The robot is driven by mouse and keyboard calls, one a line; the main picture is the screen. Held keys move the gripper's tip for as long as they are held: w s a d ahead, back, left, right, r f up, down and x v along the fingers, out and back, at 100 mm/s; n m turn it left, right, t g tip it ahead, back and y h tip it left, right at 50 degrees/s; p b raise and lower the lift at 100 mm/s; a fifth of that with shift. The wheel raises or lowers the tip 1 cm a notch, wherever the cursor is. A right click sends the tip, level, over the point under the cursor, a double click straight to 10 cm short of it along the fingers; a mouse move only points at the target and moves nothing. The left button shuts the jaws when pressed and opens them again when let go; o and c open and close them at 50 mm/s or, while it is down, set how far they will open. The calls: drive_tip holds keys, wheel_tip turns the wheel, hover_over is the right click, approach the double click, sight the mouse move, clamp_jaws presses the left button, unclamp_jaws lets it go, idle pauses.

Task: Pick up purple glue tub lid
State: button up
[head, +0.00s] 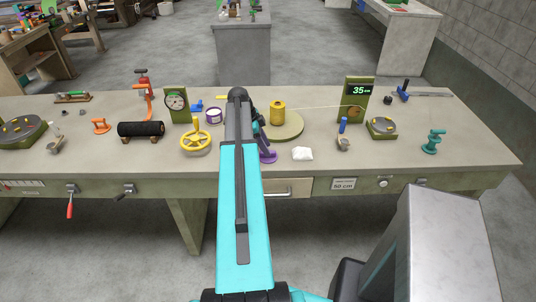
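A small white tub with a purple rim (213,115) stands upright on the workbench, just left of my arm. I cannot tell whether its purple top is a separate lid. A purple object with a round base (266,151) is on the bench just right of my arm, partly covered by it; it looks like a small stand or tool. My turquoise and black arm reaches up the middle of the view over the bench. Dark parts of it show near the yellow spool, but my gripper's fingers are hidden behind the arm. Its opening and contents do not show.
On the workbench (475,157), a yellow handwheel (195,139) and black roller (141,129) stand left of my arm. A yellow spool (277,112) on a round disc, a white packet (302,153) and a green display post (355,98) stand right.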

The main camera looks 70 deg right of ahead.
drive_tip(key=shift+p+x, duration=0.3)
drive_tip(key=shift+x, duration=0.85)
clamp_jaws()
